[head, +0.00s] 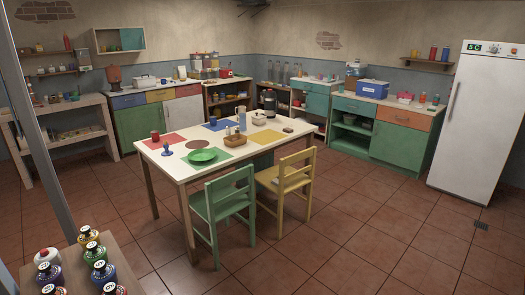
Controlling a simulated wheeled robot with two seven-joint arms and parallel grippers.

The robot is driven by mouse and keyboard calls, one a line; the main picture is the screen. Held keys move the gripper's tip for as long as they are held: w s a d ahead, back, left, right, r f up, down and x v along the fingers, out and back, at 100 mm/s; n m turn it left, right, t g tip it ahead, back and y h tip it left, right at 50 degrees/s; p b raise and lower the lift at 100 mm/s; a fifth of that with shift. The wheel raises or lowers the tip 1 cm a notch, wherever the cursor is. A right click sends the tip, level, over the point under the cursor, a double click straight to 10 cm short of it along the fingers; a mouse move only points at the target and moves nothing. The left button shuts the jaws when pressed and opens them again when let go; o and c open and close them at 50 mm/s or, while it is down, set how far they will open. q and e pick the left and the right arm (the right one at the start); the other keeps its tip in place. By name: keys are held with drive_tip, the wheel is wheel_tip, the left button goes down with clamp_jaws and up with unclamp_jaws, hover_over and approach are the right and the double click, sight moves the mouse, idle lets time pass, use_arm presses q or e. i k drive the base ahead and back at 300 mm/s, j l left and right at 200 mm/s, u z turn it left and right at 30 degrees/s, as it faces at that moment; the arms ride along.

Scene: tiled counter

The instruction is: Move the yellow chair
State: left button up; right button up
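The yellow chair (293,179) stands upright on the floor at the near right side of the dining table, its backrest facing the camera side. Neither of my grippers is in view, and nothing is seen touching the yellow chair.
The white dining table (160,167) holds a green plate, a basket and cups. Open tiled floor (360,225) lies right of the yellow chair. A white fridge (480,120) stands at right, green cabinets (395,143) behind. Several bottles stand on a wooden surface (133,262) at lower left.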

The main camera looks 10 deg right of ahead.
sight(294, 179)
drive_tip(key=i+l+z, duration=0.25)
drive_tip(key=i, duration=0.65)
drive_tip(key=i+z, duration=0.25)
drive_tip(key=i, duration=0.65)
